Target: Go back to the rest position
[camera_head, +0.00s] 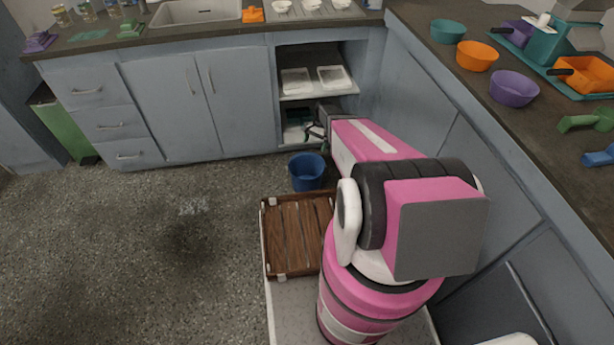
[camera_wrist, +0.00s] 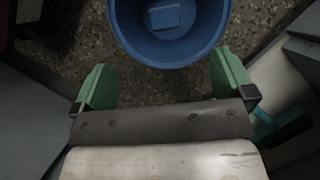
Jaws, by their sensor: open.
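My gripper (camera_wrist: 166,85) is open and empty in the wrist view, with its two green fingers spread apart. In the head view my gripper (camera_head: 316,131) is small and partly hidden by the dark wrist, in front of the open shelf unit. A blue bucket (camera_wrist: 203,52) stands on the floor just beyond the fingertips in the wrist view, with a small blue block-like object (camera_wrist: 165,17) inside it. The bucket also shows in the head view (camera_head: 307,171), below my gripper. My pink arm reaches forward from my base.
An open shelf (camera_head: 318,95) with white trays (camera_head: 296,80) lies behind the gripper. The right counter (camera_head: 445,85) holds a teal bowl (camera_head: 448,31), an orange bowl (camera_head: 477,56) and a purple bowl (camera_head: 513,88). A green bin (camera_head: 62,125) stands far left. The floor at left is clear.

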